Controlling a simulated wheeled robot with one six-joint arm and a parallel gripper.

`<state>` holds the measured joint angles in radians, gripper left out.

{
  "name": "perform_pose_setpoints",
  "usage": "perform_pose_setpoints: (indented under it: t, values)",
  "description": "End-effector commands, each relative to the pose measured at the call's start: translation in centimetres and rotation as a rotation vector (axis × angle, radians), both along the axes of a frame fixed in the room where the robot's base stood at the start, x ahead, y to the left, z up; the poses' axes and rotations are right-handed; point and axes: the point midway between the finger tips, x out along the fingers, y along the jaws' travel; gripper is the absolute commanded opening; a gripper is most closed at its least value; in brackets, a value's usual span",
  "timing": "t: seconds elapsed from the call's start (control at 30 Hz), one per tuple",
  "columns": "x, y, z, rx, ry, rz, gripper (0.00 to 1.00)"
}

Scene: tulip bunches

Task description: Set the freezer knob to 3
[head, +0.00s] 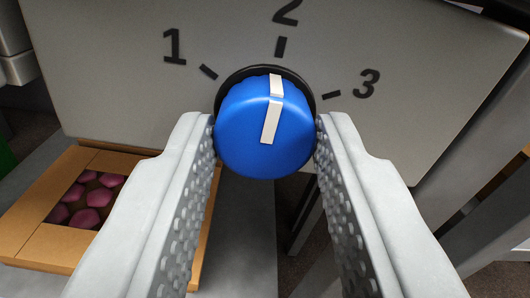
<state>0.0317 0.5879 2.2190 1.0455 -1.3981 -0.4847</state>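The blue freezer knob (245,140) sits on a grey panel (120,70) with a black collar behind it. Its white pointer line runs up its face and points at or very near the tick under the 2 (287,11). The 1 (175,46) is to the upper left and the 3 (366,83) is to the right, each with a black tick. My gripper (265,125) has one finger on each side of the knob. Both fingertips look flush against its sides, so it appears shut on the knob.
A tan box (40,228) holding dark pink lumps is below the panel at the lower left. A green thing (5,158) shows at the left edge. Grey bars and dark gaps are below and right of the panel.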

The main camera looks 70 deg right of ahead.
Motion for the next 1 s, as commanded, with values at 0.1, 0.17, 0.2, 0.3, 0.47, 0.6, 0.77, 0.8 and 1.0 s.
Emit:
perform_pose_setpoints:
  t: [0.1,0.17,0.2,0.3,0.47,0.6,0.77,0.8,1.0]
  values:
    - [0.01,0.01,0.01,0.000,0.000,0.000,0.09]
    - [0.01,0.02,0.01,0.000,0.000,0.000,0.09]
    - [0.01,0.03,0.01,0.000,-0.001,0.000,0.09]
    - [0.01,0.03,0.01,0.005,-0.009,0.000,0.09]
    - [0.01,0.03,0.02,0.027,-0.048,0.000,0.09]
    - [0.01,0.04,0.02,0.066,-0.115,0.001,0.09]
    - [0.00,0.03,0.02,0.130,-0.227,0.001,0.09]
    - [0.00,0.03,0.01,0.147,-0.258,0.001,0.09]
    - [-0.01,0.03,0.01,0.242,-0.424,0.001,0.09]
